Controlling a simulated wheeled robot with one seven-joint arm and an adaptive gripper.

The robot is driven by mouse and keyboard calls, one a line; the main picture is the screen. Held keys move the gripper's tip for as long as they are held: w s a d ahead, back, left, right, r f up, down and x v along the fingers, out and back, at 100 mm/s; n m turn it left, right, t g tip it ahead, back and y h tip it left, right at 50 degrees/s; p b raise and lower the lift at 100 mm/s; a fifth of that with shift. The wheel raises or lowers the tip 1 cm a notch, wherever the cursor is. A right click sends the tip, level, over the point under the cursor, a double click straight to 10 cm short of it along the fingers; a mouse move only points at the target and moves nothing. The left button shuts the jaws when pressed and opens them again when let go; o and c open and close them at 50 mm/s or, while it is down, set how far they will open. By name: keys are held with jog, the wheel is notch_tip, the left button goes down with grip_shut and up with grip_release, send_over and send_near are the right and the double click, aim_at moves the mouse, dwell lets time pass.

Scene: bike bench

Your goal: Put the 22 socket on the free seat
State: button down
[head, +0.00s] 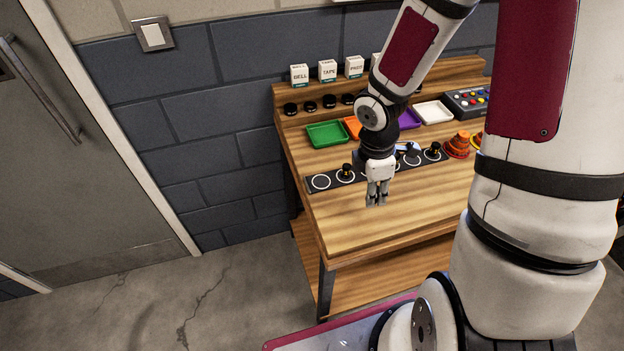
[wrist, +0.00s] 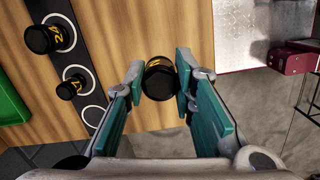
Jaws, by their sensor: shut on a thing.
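My gripper (head: 376,202) is over the bench top, in front of the socket strip in the head view. In the wrist view its fingers (wrist: 160,88) are shut on a black socket (wrist: 158,78) with a yellow mark I cannot read fully. The dark strip (head: 333,186) has white-ringed seats. The leftmost seat (head: 320,182) is empty; in the wrist view this ring (wrist: 93,115) is partly hidden by a finger. Beside it stands a smaller black and yellow socket (wrist: 70,88), then a larger one marked 24 (wrist: 45,38). My gripper hides part of the strip in the head view.
Behind the strip are a green tray (head: 327,134), a purple tray (head: 408,119) and a white tray (head: 434,111). Orange and red stacked pieces (head: 458,144) stand at the right. The bench top (head: 345,225) in front of the strip is clear.

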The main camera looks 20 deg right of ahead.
send_over(323, 181)
jog(key=shift+a+f, duration=0.3)
jog(key=shift+f, duration=0.4)
jog(key=shift+f+p, duration=0.65)
jog(key=shift+f, duration=1.15)
jog(key=shift+f, duration=0.1)
jog(key=c, duration=1.3)
grip_release()
jog(key=shift+c, duration=0.2)
